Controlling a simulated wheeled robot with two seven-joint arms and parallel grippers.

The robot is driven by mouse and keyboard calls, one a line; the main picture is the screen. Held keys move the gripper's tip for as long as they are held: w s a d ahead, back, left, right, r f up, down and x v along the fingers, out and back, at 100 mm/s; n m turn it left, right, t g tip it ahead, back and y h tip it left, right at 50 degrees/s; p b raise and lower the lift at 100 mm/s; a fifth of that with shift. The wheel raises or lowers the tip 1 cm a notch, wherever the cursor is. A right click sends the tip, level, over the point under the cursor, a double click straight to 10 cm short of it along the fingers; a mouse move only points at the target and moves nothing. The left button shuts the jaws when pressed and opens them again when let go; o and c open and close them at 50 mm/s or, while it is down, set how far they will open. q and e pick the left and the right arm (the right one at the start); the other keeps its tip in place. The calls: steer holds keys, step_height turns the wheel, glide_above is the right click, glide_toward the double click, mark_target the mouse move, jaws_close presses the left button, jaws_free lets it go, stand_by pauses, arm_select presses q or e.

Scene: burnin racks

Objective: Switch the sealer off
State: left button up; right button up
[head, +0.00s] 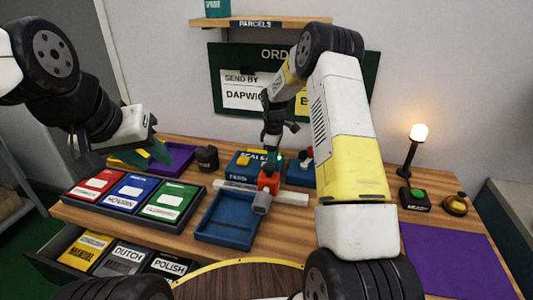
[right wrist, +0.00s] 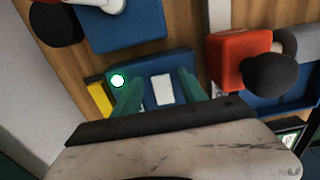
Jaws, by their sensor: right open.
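The sealer (head: 257,157) is a blue box at the back middle of the table, its label partly hidden behind my right gripper (head: 273,150). In the right wrist view a blue box with a white square patch (right wrist: 163,89) and a bright green-white round light (right wrist: 118,81) lies under my right gripper (right wrist: 160,92). The two green fingers are apart with nothing between them; contact with the box cannot be told. My left gripper (head: 155,152) hangs over the back left of the table; its jaw opening is unclear.
A red block with a dark knob (right wrist: 240,58) stands close beside the right fingers.

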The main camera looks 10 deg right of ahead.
steer(key=shift+f, duration=0.2)
jaws_close()
steer(key=shift+w+a+r+g+h, duration=0.1)
steer(key=shift+a+g+h, duration=0.25)
steer(key=shift+h, duration=0.45)
steer(key=shift+r+g+h, duration=0.15)
steer(key=shift+g+h, duration=0.2)
steer(key=shift+h, duration=0.45)
jaws_free()
